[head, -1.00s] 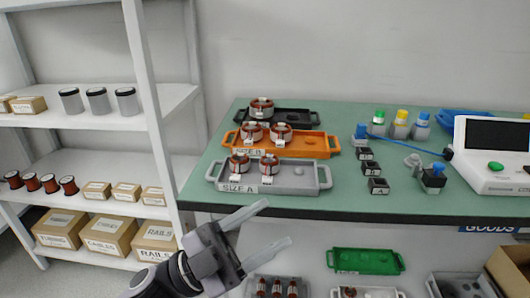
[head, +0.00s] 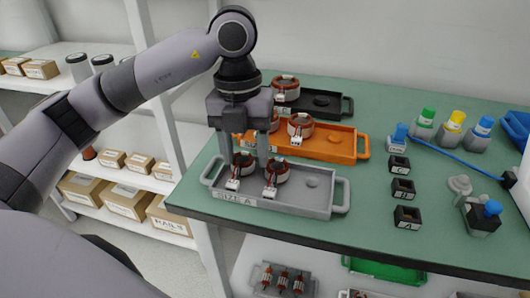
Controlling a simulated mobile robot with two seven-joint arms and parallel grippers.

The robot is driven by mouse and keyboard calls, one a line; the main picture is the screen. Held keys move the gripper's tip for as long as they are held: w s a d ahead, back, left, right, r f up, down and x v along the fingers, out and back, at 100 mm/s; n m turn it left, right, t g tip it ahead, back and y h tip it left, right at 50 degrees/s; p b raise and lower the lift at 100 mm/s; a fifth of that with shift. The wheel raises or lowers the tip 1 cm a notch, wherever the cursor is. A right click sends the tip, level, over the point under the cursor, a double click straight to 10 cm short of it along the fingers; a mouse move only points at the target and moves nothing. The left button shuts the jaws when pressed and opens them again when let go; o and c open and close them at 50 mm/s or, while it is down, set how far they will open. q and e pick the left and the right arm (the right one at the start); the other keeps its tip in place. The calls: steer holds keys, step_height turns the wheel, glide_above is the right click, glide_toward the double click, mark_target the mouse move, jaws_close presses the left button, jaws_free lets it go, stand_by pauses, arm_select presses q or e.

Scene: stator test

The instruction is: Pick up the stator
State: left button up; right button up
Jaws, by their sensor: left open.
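Several copper-wound stators with white connectors stand in three trays on the green bench. In the grey tray labelled SIZE A (head: 318,204) are a left stator (head: 243,165) and a right stator (head: 277,173). The orange tray (head: 338,150) holds a stator (head: 300,127) and another partly hidden behind my gripper. The black tray (head: 326,104) holds one stator (head: 286,90). My left gripper (head: 244,160) points down over the grey tray, open. Its fingers appear either side of the left stator; contact cannot be told. My right gripper is not in view.
Right of the trays stand small black blocks (head: 403,190), capped bottles (head: 451,129) and a blue cable (head: 445,155). A white shelf with boxes (head: 123,198) is at left. The bench's front edge (head: 290,235) is just before the grey tray.

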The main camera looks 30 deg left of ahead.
mark_target(240, 167)
arm_select(q)
steer(key=shift+w+a+r+n+y, duration=0.25)
steer(key=shift+w+a+y, duration=0.1)
steer(key=shift+a, duration=0.15)
steer(key=shift+w+a+r+n+y, duration=0.15)
steer(key=shift+w+a+r+y, duration=0.15)
steer(key=shift+a, duration=0.2)
steer(key=f, duration=0.7)
steer(key=shift+s+b, duration=0.25)
steer(key=shift+b, duration=0.1)
steer(key=shift+r, duration=0.1)
jaws_close()
